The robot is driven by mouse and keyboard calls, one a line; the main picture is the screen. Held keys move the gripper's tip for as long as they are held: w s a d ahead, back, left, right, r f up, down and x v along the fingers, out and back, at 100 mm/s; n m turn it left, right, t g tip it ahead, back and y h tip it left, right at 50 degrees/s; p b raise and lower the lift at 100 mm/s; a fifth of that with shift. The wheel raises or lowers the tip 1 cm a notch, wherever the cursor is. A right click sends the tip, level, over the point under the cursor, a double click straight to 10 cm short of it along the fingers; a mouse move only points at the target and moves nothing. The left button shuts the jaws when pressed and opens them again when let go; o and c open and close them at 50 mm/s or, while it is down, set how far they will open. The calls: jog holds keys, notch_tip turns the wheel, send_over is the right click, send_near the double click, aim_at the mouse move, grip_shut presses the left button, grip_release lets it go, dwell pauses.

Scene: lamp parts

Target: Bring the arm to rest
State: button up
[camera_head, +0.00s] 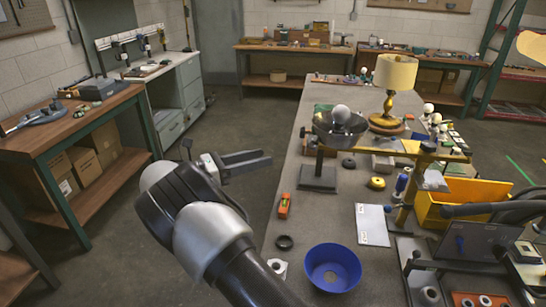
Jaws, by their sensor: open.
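My gripper (246,163) is at the end of my arm, left of the long grey worktable (295,195), over the floor. Its two fingers point right and stand apart, with nothing between them. On the table, a brass lamp (387,105) with a cream shade stands upright on a round wooden base. A white bulb (341,114) sits in a dark metal bowl-shaped shade (325,128) on a stand. A blue bowl-shaped part (333,267) lies at the near end of the table.
A yellow bin (436,208) and dark equipment (480,245) fill the table's right side. An orange tool (284,205) and a black ring (284,242) lie near its left edge. A wooden workbench (95,120) stands at left. The floor between is open.

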jog(key=shift+s+a, duration=0.2)
jog(key=shift+a, duration=0.25)
